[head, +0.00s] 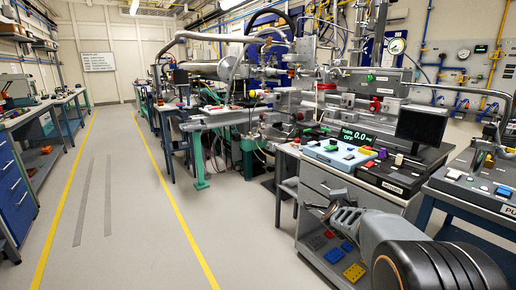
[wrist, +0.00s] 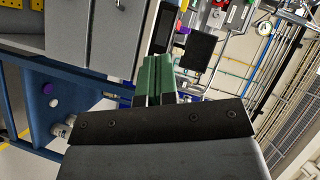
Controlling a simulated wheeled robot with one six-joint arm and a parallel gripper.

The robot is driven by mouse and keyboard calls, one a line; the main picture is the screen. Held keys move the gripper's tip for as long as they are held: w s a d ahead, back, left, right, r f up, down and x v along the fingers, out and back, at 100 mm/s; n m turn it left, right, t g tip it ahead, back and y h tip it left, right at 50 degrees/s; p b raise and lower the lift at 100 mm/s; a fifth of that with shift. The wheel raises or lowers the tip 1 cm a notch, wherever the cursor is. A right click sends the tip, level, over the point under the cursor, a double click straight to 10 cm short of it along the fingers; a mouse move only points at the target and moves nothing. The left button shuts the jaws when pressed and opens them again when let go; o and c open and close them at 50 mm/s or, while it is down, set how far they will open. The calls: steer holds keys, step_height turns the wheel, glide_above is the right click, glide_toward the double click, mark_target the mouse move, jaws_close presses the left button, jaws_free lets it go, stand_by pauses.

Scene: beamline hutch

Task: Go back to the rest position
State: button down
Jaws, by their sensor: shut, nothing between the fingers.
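My gripper (wrist: 158,66) shows in the wrist view as two green fingers pressed together, with nothing between them. In the head view my arm reaches in from the lower right, and my gripper (head: 314,207) is at its far end, in front of the grey cabinet below the control bench. The fingertips are small there. No object is held.
The bench beside my arm carries a blue-white control box (head: 338,153), a green-lit display (head: 354,134) and a dark monitor (head: 421,125). A low shelf holds a yellow block (head: 354,272). A blue frame (wrist: 50,110) is near my wrist. The floor aisle (head: 120,190) is clear.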

steer(key=s+a+r+n+g+y+p, duration=0.4)
steer(key=s+a+r+n+y+p, duration=0.3)
steer(key=s+a+r+n+p, duration=0.6)
steer(key=s+r+n+g+p, duration=0.2)
steer(key=s+n+g+p, duration=0.1)
steer(key=s, duration=0.6)
steer(key=s+r+n+g+p, duration=0.3)
steer(key=s+p, duration=0.3)
steer(key=s, duration=0.3)
steer(key=shift+d+r, duration=0.2)
steer(key=shift+s, duration=0.1)
